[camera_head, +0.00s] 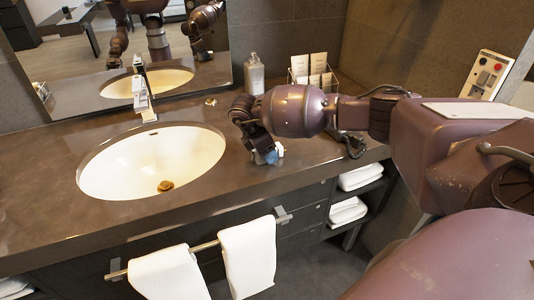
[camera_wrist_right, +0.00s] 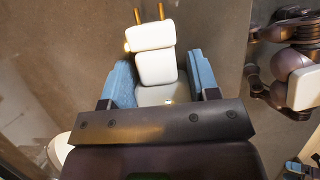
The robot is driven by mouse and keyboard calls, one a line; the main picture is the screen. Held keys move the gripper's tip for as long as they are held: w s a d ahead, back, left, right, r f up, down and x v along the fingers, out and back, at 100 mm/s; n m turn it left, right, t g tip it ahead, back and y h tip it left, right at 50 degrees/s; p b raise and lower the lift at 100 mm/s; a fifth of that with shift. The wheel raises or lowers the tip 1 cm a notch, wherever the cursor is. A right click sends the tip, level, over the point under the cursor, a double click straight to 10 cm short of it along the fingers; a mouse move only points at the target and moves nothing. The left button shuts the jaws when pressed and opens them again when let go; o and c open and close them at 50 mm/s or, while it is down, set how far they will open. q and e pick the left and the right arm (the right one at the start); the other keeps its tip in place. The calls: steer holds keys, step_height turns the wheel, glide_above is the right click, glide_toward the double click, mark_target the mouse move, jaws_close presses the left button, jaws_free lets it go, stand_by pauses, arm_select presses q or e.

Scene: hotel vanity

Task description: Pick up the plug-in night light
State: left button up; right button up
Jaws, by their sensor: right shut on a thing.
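The plug-in night light (camera_wrist_right: 156,65) is a white body with two brass-coloured prongs, between the blue fingers of my right gripper (camera_wrist_right: 160,88) in the right wrist view. The gripper is shut on its lower part, and the prongs point away from the palm. In the head view my right gripper (camera_head: 266,156) is low over the counter's front part, right of the sink. A small white bit of the night light (camera_head: 280,150) shows beside the blue fingertips; the rest is hidden. I cannot tell whether it touches the counter. My left gripper is not directly in view.
The dark counter (camera_head: 60,215) holds an oval sink (camera_head: 150,165) with a faucet (camera_head: 143,95). A soap bottle (camera_head: 254,75) and a card rack (camera_head: 312,72) stand behind my right arm. White towels (camera_head: 247,255) hang from the front bar. The mirror (camera_head: 110,65) reflects my body.

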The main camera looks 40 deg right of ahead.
arm_select(q)
steer(key=shift+w+r, duration=0.1)
steer(key=shift+w, duration=0.05)
arm_select(e)
steer(key=shift+r, duration=0.55)
arm_select(q)
steer(key=shift+w+r+p, duration=0.1)
steer(key=shift+r+p, duration=0.65)
steer(key=shift+p, duration=0.05)
arm_select(e)
step_height(320, 180, up, 19)
step_height(320, 180, down, 15)
steer(key=shift+b, duration=0.5)
step_height(320, 180, down, 4)
steer(key=shift+r, duration=0.2)
steer(key=shift+f, duration=0.55)
arm_select(q)
steer(key=shift+w+f, duration=0.15)
steer(key=shift+f, duration=0.2)
